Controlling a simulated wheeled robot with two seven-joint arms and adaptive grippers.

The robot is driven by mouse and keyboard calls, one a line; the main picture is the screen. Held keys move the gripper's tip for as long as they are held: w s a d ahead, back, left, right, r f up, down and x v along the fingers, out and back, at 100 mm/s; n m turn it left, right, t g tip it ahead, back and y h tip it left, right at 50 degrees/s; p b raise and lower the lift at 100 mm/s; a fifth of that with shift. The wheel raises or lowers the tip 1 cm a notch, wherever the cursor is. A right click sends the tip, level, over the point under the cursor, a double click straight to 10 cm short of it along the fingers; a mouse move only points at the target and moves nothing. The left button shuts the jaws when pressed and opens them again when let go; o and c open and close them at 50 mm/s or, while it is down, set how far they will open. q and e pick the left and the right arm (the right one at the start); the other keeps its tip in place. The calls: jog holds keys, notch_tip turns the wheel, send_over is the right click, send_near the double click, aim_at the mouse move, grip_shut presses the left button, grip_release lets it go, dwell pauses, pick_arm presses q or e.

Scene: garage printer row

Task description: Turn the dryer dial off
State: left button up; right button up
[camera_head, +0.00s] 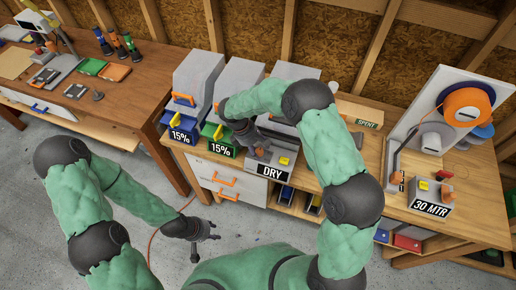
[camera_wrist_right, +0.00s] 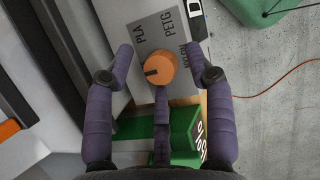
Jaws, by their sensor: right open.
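The dryer (camera_head: 297,71) is the grey box behind the DRY sign (camera_head: 271,172), partly hidden by my right arm. Its orange dial (camera_wrist_right: 161,68) shows in the right wrist view on a grey panel (camera_wrist_right: 145,35) marked PLA, PETG and a partly covered word like NYLON. A dark mark on the dial points left in that view. My right gripper (camera_wrist_right: 160,60) is open, with one finger on each side of the dial and visible gaps between. In the head view it is over the dryer's front. My left gripper (camera_head: 205,238) hangs over the floor, fingers spread and empty.
Two similar grey boxes with blue (camera_head: 182,136) and green (camera_head: 220,149) 15% signs stand left of the dryer. A green block (camera_wrist_right: 183,135) lies below the dial in the wrist view. A spool stand with an orange spool (camera_head: 467,106) is at right. An orange cable (camera_head: 153,240) crosses the floor.

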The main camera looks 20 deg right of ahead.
jog(key=v, duration=1.2)
jog(key=shift+s+f, duration=0.1)
